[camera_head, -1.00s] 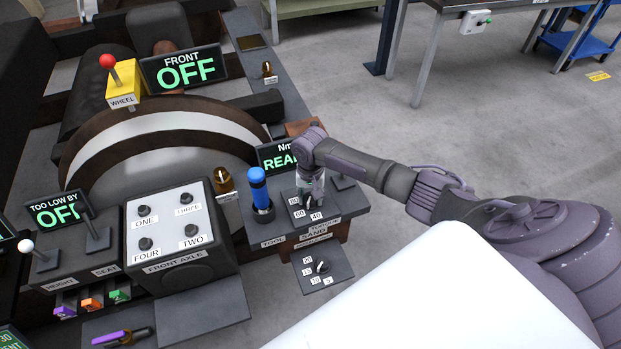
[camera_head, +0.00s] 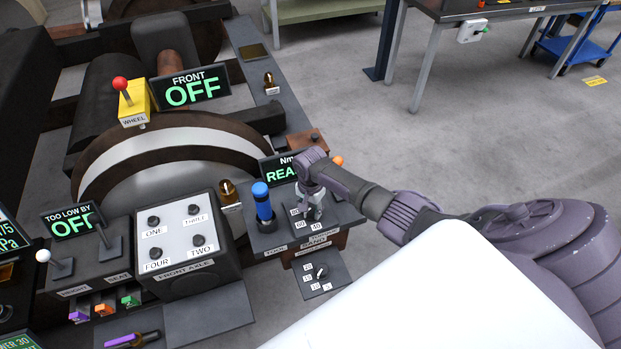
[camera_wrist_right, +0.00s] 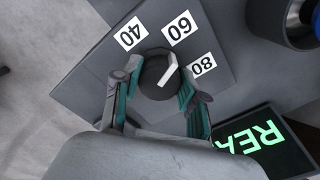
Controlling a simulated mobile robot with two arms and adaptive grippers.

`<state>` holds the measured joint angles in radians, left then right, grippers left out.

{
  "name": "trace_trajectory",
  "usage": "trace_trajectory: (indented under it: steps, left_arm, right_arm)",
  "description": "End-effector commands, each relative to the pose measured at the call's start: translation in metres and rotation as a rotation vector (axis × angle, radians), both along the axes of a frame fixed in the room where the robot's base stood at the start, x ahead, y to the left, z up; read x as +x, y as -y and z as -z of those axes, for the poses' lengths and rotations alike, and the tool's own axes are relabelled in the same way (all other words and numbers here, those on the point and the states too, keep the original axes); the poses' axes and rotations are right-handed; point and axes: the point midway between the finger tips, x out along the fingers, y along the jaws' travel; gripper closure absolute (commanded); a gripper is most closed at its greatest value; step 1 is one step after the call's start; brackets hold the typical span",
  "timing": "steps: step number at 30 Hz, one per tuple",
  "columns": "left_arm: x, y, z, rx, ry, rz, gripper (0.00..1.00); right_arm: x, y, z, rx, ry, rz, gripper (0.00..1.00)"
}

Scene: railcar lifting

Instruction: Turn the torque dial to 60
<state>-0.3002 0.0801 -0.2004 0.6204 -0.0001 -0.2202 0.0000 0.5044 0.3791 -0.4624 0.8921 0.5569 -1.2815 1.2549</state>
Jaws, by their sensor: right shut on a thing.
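The torque dial (camera_wrist_right: 159,78) is a round black knob with a white pointer on a dark grey panel. White labels 40 (camera_wrist_right: 130,33), 60 (camera_wrist_right: 179,30) and 80 (camera_wrist_right: 203,64) sit around it. The pointer points toward 60 in the right wrist view. My right gripper (camera_wrist_right: 158,88) has its fingers on either side of the dial and is shut on it. In the head view the gripper (camera_head: 310,205) comes down over the panel and hides most of the dial. My left gripper is not in view.
A blue-handled tool (camera_head: 263,203) stands just left of the dial panel. A display (camera_head: 280,169) behind is partly hidden by my right arm. A lower dial panel (camera_head: 319,274) sits in front. The front axle box (camera_head: 178,240) is at left. Open floor lies to the right.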

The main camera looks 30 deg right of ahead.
Motion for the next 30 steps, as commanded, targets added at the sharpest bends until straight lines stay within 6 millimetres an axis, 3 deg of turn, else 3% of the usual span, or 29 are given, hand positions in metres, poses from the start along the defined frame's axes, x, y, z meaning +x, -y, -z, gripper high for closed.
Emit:
trace_trajectory:
  steps: [9,10,14,25,30]
  left_arm:
    - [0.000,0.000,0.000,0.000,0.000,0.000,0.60]
    - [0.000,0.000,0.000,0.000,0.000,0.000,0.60]
    - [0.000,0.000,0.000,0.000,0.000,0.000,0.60]
    - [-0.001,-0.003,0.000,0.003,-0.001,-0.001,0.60]
    - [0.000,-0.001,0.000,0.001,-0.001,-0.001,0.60]
  right_arm:
    - [0.001,0.002,0.000,-0.003,0.003,0.001,0.93]
    - [0.001,0.002,-0.001,-0.003,0.003,0.001,0.56]
    - [0.001,0.001,0.000,-0.003,0.003,0.001,0.35]
    - [0.001,0.000,-0.002,-0.001,0.002,0.000,0.33]
    - [0.001,0.001,-0.019,0.000,0.004,-0.001,0.33]
